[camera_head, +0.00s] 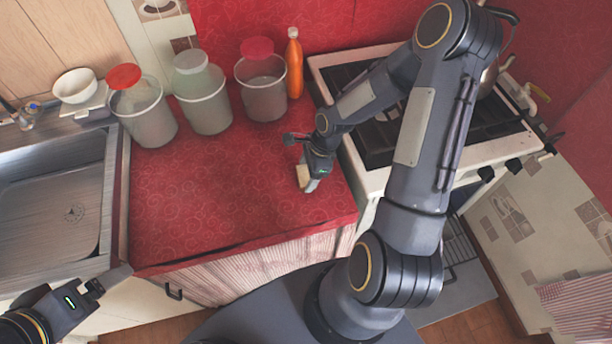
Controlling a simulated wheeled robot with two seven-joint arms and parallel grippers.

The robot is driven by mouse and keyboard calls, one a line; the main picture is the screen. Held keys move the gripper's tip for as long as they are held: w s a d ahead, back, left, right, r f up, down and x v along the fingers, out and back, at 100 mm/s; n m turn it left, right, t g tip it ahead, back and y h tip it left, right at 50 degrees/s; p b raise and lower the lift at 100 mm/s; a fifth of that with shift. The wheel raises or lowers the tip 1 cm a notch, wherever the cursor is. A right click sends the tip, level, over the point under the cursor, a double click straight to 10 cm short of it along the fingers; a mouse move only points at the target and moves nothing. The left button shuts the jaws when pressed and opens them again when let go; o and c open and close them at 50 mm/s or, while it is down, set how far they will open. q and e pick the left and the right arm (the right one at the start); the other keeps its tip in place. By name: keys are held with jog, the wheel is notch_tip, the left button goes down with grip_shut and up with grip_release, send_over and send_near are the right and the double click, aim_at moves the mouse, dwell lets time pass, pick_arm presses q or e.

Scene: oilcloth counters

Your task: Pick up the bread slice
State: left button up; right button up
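The bread slice (303,177) is a small pale tan piece at the right side of the red oilcloth counter (215,195), close to the stove. My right gripper (311,182) points down at it, and its fingers overlap the slice in the picture. The fingertips are small and partly hidden, so I cannot tell whether they are closed on the slice or only beside it. My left gripper (96,289) is at the lower left, in front of the sink cabinet and away from the slice. Its finger opening does not show clearly.
A stove (372,150) is right, a sink (50,205) left. The counter's middle is clear.

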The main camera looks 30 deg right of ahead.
jog(key=c, duration=0.3)
jog(key=shift+r, duration=0.15)
